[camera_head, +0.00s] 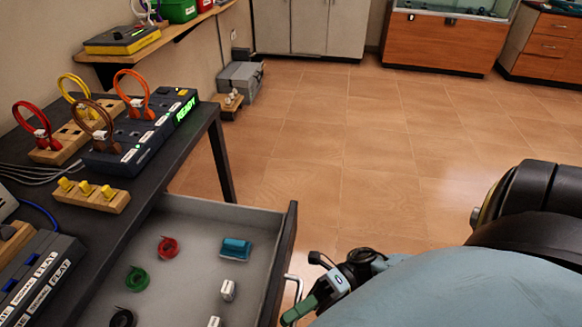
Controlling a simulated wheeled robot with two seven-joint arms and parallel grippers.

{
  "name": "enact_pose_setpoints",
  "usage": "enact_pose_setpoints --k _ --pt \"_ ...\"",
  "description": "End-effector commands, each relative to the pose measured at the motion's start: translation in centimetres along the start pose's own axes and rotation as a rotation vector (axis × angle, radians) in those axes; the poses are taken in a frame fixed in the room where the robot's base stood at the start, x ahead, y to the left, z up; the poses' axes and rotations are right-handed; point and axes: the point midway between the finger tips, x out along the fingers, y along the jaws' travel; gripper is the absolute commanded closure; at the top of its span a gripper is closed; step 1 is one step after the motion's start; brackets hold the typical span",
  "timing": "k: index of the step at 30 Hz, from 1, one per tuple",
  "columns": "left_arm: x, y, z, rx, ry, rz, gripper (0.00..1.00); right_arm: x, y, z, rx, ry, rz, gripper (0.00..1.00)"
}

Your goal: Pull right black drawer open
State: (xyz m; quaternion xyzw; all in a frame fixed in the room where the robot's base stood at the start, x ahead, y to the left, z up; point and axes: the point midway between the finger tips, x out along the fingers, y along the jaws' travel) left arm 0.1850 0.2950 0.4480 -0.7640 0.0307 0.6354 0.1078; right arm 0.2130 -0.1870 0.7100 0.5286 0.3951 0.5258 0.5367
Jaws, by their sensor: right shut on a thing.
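The black drawer (288,250) under the dark table is pulled out, with its grey inside showing. It holds red, green and black coils, a blue block and small white pieces. A pale metal handle (296,287) sticks out from its front. My right gripper (293,312) is at the handle at the bottom of the view and is shut on it; the exact grip is partly hidden. My left gripper is not in view.
The dark table (210,120) carries a box lit READY (140,130), cable loops on wooden blocks and a wooden strip with yellow knobs (92,194). Grey cases (240,80) stand by the wall. The tiled floor (370,160) beyond the drawer is clear.

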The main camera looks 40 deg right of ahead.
Motion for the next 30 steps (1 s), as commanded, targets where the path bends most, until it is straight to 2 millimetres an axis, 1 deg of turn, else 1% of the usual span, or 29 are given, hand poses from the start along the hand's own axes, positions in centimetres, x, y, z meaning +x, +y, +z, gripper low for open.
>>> enact_pose_setpoints --k 8,9,13,23,26,29,30 --pt "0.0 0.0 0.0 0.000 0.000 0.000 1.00 -0.2 0.1 0.2 -0.004 -0.003 -0.003 1.00" --pt "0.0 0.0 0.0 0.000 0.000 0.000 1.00 -0.2 0.1 0.2 -0.004 -0.003 -0.003 0.85" --pt "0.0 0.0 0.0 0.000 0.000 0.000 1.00 -0.1 0.1 0.1 -0.003 -0.003 -0.002 0.68" --pt "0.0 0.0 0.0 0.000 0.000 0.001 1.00 -0.3 0.0 0.0 -0.001 -0.002 -0.001 0.68" --pt "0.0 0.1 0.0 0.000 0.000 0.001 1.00 -1.2 0.0 0.1 0.000 -0.002 -0.003 0.68" --pt "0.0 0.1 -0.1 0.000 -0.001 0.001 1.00 -3.0 -0.1 0.0 -0.001 -0.002 -0.006 0.68" --pt "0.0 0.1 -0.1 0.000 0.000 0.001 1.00 -3.8 -0.1 0.0 0.000 -0.002 -0.005 0.68"
